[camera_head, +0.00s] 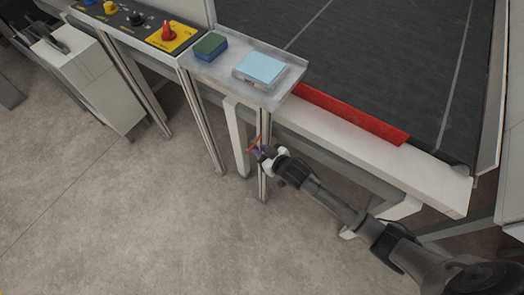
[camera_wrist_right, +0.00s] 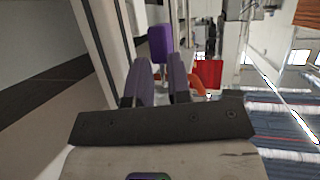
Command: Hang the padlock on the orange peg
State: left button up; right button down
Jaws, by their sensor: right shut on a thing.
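My right gripper (camera_head: 262,153) reaches in from the lower right to beside the front table leg, below the small metal shelf. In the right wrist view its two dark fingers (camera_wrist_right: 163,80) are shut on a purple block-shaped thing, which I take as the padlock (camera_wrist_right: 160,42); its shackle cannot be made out. An orange-red piece (camera_head: 254,146) shows at the gripper tip by the leg. In the wrist view an orange curved piece (camera_wrist_right: 200,87) shows just right of the fingers, probably the peg. Whether padlock and peg touch cannot be told. My left gripper is not in view.
The metal shelf (camera_head: 228,80) holds a green-and-blue block (camera_head: 210,46) and a light blue box (camera_head: 259,68). A control panel with a red knob (camera_head: 169,31) is at upper left. The machine's white beam (camera_head: 400,170) runs right. Open floor (camera_head: 130,220) lies left.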

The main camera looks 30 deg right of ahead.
jog(key=c, duration=1)
grip_release()
jog(key=p+v, duration=0.3)
jog(key=v, duration=1.1)
jog(key=s+a+p, duration=0.1)
jog(key=a, duration=0.1)
jog(key=s+a+p, duration=0.1)
jog(key=a, duration=0.2)
jog(key=s+a+p, duration=0.1)
jog(key=s+a, duration=0.1)
jog(key=a, duration=0.1)
jog(key=shift+s, duration=0.1)
jog(key=shift+d, duration=0.1)
